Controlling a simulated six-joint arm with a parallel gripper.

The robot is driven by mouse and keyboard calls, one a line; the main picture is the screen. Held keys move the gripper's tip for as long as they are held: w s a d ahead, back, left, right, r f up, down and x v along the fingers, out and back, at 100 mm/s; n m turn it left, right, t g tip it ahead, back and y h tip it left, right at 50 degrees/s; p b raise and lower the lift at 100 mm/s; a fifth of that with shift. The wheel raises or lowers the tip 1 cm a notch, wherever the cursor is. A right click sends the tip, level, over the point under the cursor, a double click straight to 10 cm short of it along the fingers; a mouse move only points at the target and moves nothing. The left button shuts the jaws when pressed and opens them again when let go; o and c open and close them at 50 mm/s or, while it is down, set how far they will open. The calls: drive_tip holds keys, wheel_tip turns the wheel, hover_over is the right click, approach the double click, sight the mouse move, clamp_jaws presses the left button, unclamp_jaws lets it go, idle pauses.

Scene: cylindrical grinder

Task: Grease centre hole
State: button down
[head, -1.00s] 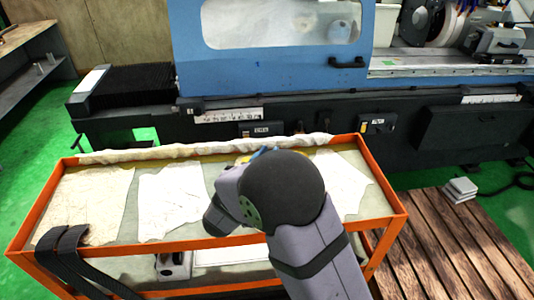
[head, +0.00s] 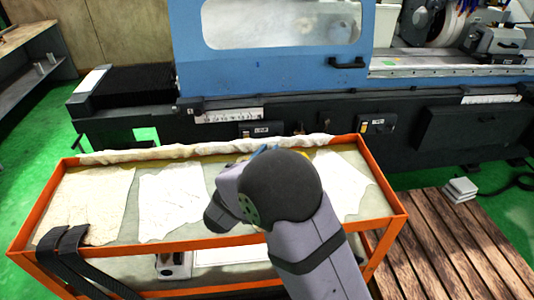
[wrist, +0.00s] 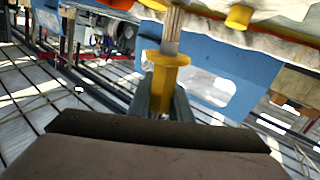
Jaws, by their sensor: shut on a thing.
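In the wrist view my gripper (wrist: 163,102) is shut on a yellow flanged holder (wrist: 166,60). A narrow brownish-grey stem (wrist: 173,28) extends from the holder towards the top of the picture; I cannot tell its exact kind. In the head view my dark rounded wrist and arm hide the gripper and the held thing, above the right half of an orange-framed cart (head: 130,243). No centre hole or grease can be made out in either view.
White cloths (head: 170,200) lie on the cart, with a rolled cloth (head: 200,148) along its back edge. A second yellow piece (wrist: 239,17) shows in the wrist view. The blue and black grinder (head: 270,75) stands behind the cart. A wooden slatted platform (head: 450,245) is at right.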

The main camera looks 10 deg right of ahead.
drive_tip(key=shift+s, duration=0.1)
drive_tip(key=shift+s, duration=0.5)
drive_tip(key=shift+w, duration=0.15)
drive_tip(key=shift+w, duration=0.35)
drive_tip(key=shift+w, duration=0.1)
idle(0.5)
drive_tip(key=shift+s+p, duration=0.3)
drive_tip(key=shift+s, duration=0.3)
drive_tip(key=shift+w, duration=0.1)
